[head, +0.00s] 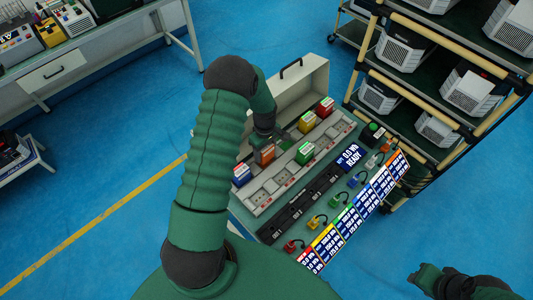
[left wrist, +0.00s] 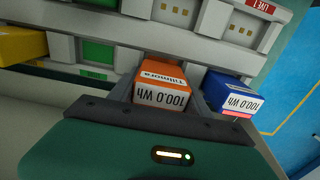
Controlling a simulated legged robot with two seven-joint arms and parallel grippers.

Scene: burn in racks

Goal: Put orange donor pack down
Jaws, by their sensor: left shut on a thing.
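The orange donor pack (head: 265,154) is in my left gripper (head: 264,136), over the back row of the grey slotted tray (head: 262,203). In the left wrist view the orange pack (left wrist: 163,82) sits between the two fingers of my left gripper (left wrist: 160,95), its 100.0 Wh label facing the camera. Its far end is by the tray's slots; I cannot tell whether it is seated. A blue pack (left wrist: 232,95) stands close on its right in that view, and in the head view the blue pack (head: 241,175) is to its lower left. My right gripper (head: 432,281) is at the lower right, away from the bench, its opening unclear.
Yellow (head: 307,122), red (head: 325,107) and green (head: 305,153) packs stand in the tray. A black strip with a READY display (head: 349,157), coloured connectors and label panels (head: 345,223) lie in front. A grey case (head: 300,85) stands behind; a rack (head: 432,60) stands right.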

